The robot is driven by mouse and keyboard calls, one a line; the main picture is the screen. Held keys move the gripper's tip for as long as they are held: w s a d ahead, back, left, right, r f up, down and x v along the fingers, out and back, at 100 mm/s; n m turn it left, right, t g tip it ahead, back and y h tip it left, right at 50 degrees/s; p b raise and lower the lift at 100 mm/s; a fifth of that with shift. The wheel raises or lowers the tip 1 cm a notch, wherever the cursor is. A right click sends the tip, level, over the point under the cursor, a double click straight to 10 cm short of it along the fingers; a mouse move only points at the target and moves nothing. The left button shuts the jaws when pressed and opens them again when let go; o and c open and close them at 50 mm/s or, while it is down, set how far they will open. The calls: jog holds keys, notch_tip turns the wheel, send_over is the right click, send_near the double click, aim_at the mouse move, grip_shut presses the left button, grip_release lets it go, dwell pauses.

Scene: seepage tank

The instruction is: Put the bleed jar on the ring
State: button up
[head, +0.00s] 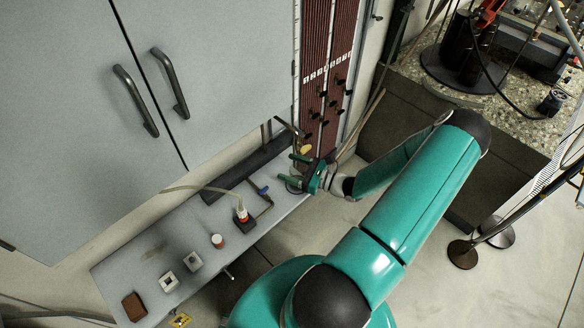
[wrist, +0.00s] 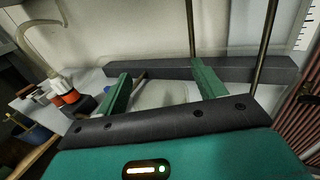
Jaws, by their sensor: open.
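A small jar with a reddish body and pale top (head: 217,241) stands on the bench; I take it for the bleed jar, but cannot be sure. Two pale square pieces with dark centres, a nearer one (head: 168,281) and a farther one (head: 195,261), lie to its left; I cannot tell whether either is the ring. My gripper (head: 293,169) is at the bench's far right end, well away from the jar. In the wrist view its two green fingers (wrist: 163,78) are wide apart, with nothing clearly held between them.
A red-and-white bottle (head: 241,214) with a pale hose stands right of the jar. A blue-handled valve (head: 262,190) is nearer my gripper. A brown block (head: 134,306) lies at the bench's left end. A dark bar (wrist: 240,68) runs along the wall beyond my fingers.

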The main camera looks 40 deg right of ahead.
jog(key=shift+s+r, duration=0.1)
jog(key=shift+r, duration=0.05)
jog(key=v, duration=1.2)
